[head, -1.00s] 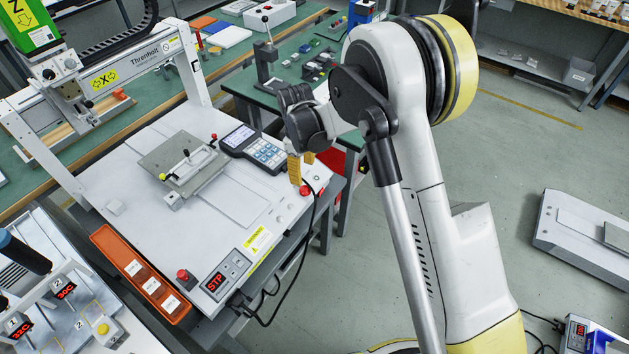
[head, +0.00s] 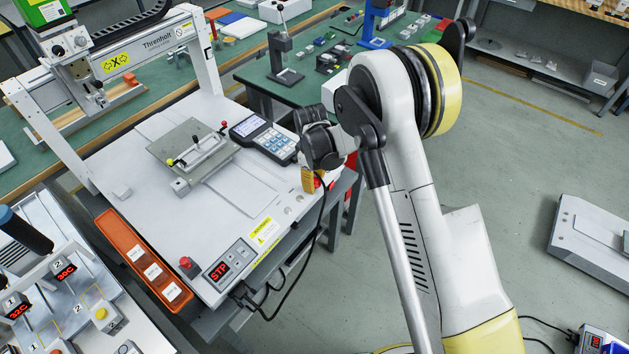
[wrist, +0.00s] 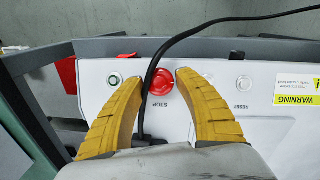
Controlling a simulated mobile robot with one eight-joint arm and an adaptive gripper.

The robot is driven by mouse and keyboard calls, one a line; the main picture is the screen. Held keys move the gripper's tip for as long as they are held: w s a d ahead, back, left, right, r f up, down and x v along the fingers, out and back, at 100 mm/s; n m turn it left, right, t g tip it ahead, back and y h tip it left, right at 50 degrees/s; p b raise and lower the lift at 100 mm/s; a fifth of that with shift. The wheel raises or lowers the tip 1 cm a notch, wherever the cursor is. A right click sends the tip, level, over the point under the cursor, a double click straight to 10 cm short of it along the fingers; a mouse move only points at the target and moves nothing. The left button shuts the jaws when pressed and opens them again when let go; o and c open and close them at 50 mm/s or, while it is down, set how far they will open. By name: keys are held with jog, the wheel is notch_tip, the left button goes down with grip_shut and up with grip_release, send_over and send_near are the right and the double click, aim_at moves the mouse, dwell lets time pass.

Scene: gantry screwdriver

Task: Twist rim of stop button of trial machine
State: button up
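The trial machine (head: 140,150) is a white gantry bench unit at the left in the head view. Its red round stop button (wrist: 163,88), labelled STOP, sits on the panel in the wrist view. My gripper (wrist: 157,77) is open, with one yellow finger on each side of the button and a gap to each. A black cable (wrist: 149,75) runs through this gap just left of the button. In the head view my gripper (head: 313,180) is at the machine's right corner and hides most of the button. Whether the fingertips touch the panel is unclear.
A white button (wrist: 243,83) by RESET and a yellow warning label (wrist: 297,90) lie to the right in the wrist view. A keypad pendant (head: 265,138) stands near my gripper; another red knob (head: 187,264) is beside the STP display.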

jog(key=c, duration=0.6)
jog(key=shift+m, duration=0.4)
jog(key=m+g, duration=0.1)
jog(key=m, duration=0.1)
jog(key=shift+m+y, duration=0.3)
jog(key=shift+y, duration=0.1)
jog(key=shift+d+m+g+y+b, duration=0.1)
jog(key=shift+m+g+y+b, duration=0.3)
jog(key=shift+m, duration=1.3)
